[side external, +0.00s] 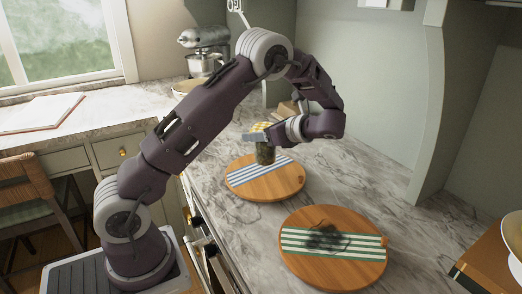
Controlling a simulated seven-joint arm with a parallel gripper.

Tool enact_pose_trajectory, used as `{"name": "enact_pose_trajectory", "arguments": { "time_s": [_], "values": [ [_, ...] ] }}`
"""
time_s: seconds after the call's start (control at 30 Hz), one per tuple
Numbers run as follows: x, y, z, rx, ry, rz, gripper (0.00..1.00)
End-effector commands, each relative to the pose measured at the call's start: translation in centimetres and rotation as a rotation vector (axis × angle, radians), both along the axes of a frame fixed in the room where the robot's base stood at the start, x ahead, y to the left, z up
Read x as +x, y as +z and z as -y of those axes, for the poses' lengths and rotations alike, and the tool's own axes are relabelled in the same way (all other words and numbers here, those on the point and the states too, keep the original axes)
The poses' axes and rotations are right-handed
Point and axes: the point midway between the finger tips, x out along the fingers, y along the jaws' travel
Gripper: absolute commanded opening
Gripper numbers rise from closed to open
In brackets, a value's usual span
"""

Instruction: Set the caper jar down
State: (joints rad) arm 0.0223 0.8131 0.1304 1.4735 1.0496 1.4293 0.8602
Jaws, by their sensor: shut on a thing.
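The caper jar (265,155) is a small dark greenish jar with a yellow checked lid. It is upright in my gripper (261,138), which is shut on it near the lid. The jar shows in front of the far part of a round wooden board with blue and white stripes (270,190). I cannot tell whether its base touches the board or hangs just above it. The gripper's fingers are small in view and partly hide the jar's top.
A second round board with green and white stripes (330,275) lies nearer, with a dark tangled thing (325,237) on it. A stand mixer (204,45) and a bowl are at the back. A wall corner (430,110) stands at right. Marble counter between is clear.

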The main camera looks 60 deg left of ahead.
Motion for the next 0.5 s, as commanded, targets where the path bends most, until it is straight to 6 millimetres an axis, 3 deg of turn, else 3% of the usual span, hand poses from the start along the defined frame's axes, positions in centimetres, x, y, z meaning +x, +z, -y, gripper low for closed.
{"name": "enact_pose_trajectory", "arguments": {
  "time_s": [0.2, 0.5],
  "values": [
    [0.0, -3.5, 0.0, 0.000, -0.001, -0.003, 0.00],
    [0.0, -3.9, 0.0, 0.001, -0.002, 0.000, 0.00]
  ]
}}
